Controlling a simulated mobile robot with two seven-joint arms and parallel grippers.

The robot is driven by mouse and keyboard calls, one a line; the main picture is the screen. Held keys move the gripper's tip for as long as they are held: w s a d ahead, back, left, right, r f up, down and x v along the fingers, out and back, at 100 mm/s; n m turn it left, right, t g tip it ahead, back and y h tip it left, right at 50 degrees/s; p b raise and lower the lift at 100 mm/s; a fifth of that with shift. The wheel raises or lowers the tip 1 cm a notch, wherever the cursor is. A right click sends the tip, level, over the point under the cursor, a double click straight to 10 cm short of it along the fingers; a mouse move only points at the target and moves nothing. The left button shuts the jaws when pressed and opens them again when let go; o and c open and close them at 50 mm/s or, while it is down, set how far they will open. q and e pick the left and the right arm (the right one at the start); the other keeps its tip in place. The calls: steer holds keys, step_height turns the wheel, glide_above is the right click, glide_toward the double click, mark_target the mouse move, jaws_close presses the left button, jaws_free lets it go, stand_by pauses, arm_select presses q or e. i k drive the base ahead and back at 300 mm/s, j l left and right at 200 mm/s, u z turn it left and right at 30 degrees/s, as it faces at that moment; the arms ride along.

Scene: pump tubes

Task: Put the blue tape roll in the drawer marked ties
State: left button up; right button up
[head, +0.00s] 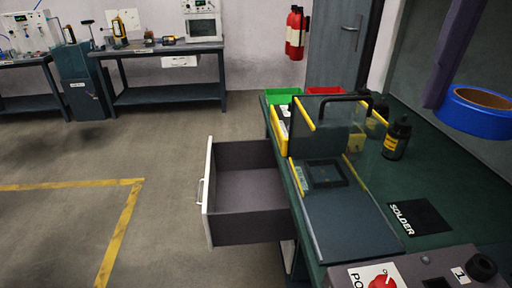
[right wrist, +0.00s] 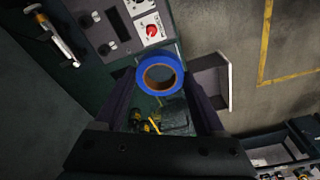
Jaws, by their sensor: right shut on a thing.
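The blue tape roll (head: 478,122) hangs in the air above the right side of the workbench in the head view. In the right wrist view, the tape roll (right wrist: 143,80) sits between the fingertips of my right gripper (right wrist: 160,80), which is shut on it. One dark finger shows above the roll in the head view. An open drawer (head: 248,190) sticks out to the left from under the bench, and its inside looks empty. Its white front has a handle on the outer side; no label is readable. The drawer (right wrist: 213,82) also shows beyond the roll in the wrist view. My left gripper is not in view.
The green-topped bench (head: 440,185) carries a clear screen (head: 325,130) with yellow edges and a black handle, a dark bottle (head: 397,138), a solder mat (head: 420,217) and a control box (head: 420,272) with a red knob. Green (head: 283,97) and red bins are at the far end. Floor left of the drawer is clear.

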mark_target(242, 201)
steer(key=i+j+z, duration=0.3)
steer(key=i+j, duration=0.25)
steer(key=i+j+z, duration=0.15)
steer(key=i+j, duration=0.15)
steer(key=i+j+z, duration=0.15)
steer(key=i+j, duration=0.2)
steer(key=i+j+z, duration=0.15)
steer(key=j, duration=0.25)
steer(key=i+j+z, duration=0.15)
steer(key=i+j, duration=0.2)
steer(key=i+j+z, duration=0.15)
steer(key=j, duration=0.35)
steer(key=i+j+z, duration=0.15)
steer(key=j, duration=0.3)
steer(key=i, duration=0.1)
